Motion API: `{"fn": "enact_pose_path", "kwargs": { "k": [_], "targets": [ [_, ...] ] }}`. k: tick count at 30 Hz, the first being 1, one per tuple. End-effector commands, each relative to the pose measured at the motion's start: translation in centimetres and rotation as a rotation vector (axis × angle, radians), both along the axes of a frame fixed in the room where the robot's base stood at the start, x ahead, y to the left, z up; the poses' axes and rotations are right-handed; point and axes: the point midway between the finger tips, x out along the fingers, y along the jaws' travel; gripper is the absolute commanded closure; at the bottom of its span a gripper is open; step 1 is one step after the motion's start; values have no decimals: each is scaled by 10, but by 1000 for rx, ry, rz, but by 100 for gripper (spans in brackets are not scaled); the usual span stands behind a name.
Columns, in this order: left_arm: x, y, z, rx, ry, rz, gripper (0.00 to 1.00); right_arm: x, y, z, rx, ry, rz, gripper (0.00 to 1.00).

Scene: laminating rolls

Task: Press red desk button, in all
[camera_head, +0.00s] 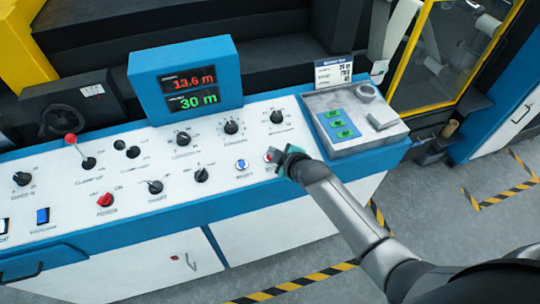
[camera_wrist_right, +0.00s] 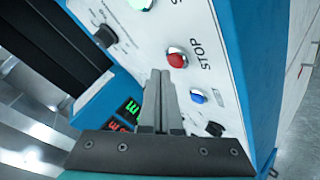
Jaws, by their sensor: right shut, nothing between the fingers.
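The red STOP button (camera_wrist_right: 177,60) is a round push button on the white desk panel in the right wrist view. In the head view the red button (camera_head: 268,157) is partly hidden by my right gripper (camera_head: 284,158). The gripper is shut and empty. In the right wrist view its closed fingertips (camera_wrist_right: 160,73) point at the panel, just beside the red button. I cannot tell whether they touch the panel. My left gripper is not in view.
A blue button (camera_head: 242,164) sits left of the red one, with several black knobs around. A red switch (camera_head: 105,199) and a red-topped lever (camera_head: 70,138) are farther left. A display (camera_head: 187,82) reads 13.6 m and 30 m. A grey tray (camera_head: 350,143) lies right.

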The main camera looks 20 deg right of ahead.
Motion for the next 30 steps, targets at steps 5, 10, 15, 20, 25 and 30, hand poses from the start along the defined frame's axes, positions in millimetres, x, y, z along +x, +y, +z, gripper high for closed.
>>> {"fn": "enact_pose_path", "kwargs": {
  "k": [5,10,15,20,25,30],
  "targets": [
    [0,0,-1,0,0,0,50,0,0,-1,0,0,0,100],
    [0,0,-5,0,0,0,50,1,0,-7,-1,-1,0,100],
    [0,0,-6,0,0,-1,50,2,0,-9,0,0,0,100],
    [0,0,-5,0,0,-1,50,2,0,-8,0,0,0,100],
    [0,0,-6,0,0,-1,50,2,0,-9,0,0,0,100],
    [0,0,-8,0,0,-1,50,2,0,-11,-1,0,1,100]
  ]
}}
